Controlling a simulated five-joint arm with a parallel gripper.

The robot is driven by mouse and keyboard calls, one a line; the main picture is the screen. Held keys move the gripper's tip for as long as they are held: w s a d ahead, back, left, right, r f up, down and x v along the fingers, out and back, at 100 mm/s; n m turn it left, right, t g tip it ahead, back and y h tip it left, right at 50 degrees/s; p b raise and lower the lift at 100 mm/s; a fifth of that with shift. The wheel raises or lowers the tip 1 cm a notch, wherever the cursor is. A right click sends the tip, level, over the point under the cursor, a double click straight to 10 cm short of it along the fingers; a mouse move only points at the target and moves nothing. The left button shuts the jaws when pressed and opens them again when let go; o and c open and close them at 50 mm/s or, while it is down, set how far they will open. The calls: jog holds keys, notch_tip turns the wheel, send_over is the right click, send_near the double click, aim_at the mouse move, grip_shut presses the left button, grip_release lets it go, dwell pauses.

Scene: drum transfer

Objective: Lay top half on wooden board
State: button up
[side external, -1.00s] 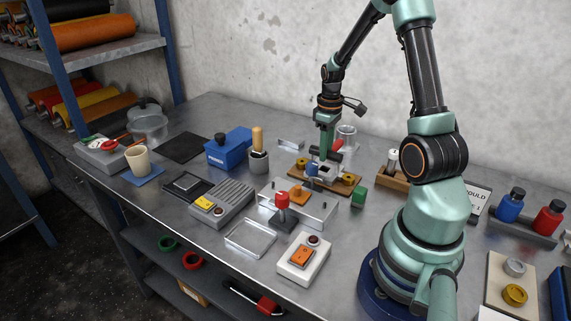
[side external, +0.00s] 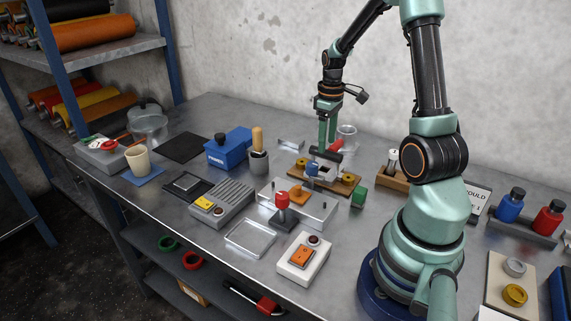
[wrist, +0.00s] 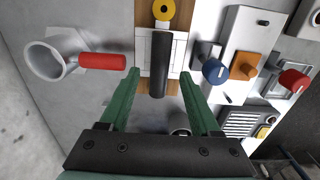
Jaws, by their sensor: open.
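The wooden board (side external: 338,187) lies on the bench in front of my arm. My gripper (side external: 327,143) is open just above the bar. In the wrist view my gripper (wrist: 158,80) has its green fingers apart on either side of the bar, with a gap on each side.
A metal plate (side external: 318,207) with an orange block lies in front, beside a red-knobbed lever (side external: 283,200). A wooden holder (side external: 392,180) stands further right.

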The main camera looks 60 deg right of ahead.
notch_tip(320, 180, up, 8)
jog(key=a+r+t, duration=0.2)
jog(key=a+r, duration=0.1)
jog(key=a, duration=1)
jog(key=s+a+r+t, duration=0.1)
jog(key=a+r+t, duration=0.2)
jog(key=a, duration=1)
jog(key=shift+s+r+t, duration=0.25)
jog(key=shift+r+t, duration=0.05)
jog(key=shift+r, duration=0.2)
